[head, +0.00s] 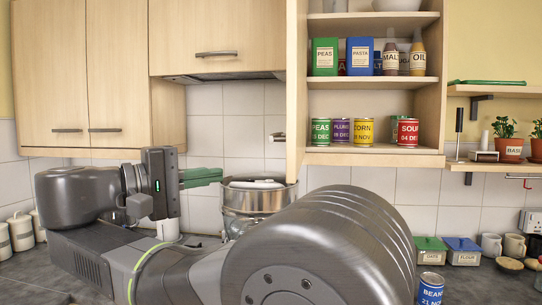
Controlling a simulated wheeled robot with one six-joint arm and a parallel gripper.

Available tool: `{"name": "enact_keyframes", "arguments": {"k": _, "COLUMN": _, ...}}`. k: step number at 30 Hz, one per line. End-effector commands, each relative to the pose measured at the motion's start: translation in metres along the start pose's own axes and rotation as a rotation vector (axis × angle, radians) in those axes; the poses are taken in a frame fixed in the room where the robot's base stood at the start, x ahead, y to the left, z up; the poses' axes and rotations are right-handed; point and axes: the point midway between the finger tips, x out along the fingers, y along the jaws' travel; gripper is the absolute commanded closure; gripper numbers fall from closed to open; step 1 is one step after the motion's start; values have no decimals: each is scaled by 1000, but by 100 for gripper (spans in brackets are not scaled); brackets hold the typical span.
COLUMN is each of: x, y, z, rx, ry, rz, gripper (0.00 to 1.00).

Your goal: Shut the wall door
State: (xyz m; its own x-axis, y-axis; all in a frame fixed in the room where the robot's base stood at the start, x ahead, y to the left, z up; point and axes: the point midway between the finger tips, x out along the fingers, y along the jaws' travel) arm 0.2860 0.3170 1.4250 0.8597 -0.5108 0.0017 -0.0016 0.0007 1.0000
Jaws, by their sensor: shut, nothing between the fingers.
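The wall door (294,90) is a pale wood panel standing open. I see it almost edge-on at the left side of the open wall cabinet (373,158). Its handle (278,136) sticks out to the left near its lower end. My gripper (221,175) has green fingers that are shut and empty. They point right, lower than the handle and to its left in the picture, with a visible gap to the door.
The cabinet shelves hold cans (363,130), boxes (325,56) and bottles (418,57). A steel pot (258,197) stands behind my gripper. Closed cupboards (98,77) are at the left. A small shelf (500,166) with plants is at the right. A blue can (430,289) stands on the counter.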

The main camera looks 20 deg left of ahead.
Motion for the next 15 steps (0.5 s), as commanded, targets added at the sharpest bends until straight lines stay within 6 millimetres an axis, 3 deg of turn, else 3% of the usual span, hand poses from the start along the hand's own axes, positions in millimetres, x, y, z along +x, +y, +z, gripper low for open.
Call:
{"name": "enact_keyframes", "arguments": {"k": 10, "x": 11, "y": 5, "z": 6, "rx": -3, "ry": -6, "rz": 0, "gripper": 100}}
{"name": "enact_keyframes", "arguments": {"k": 15, "x": 48, "y": 1, "z": 6, "rx": 0, "ry": -11, "rz": -2, "gripper": 100}}
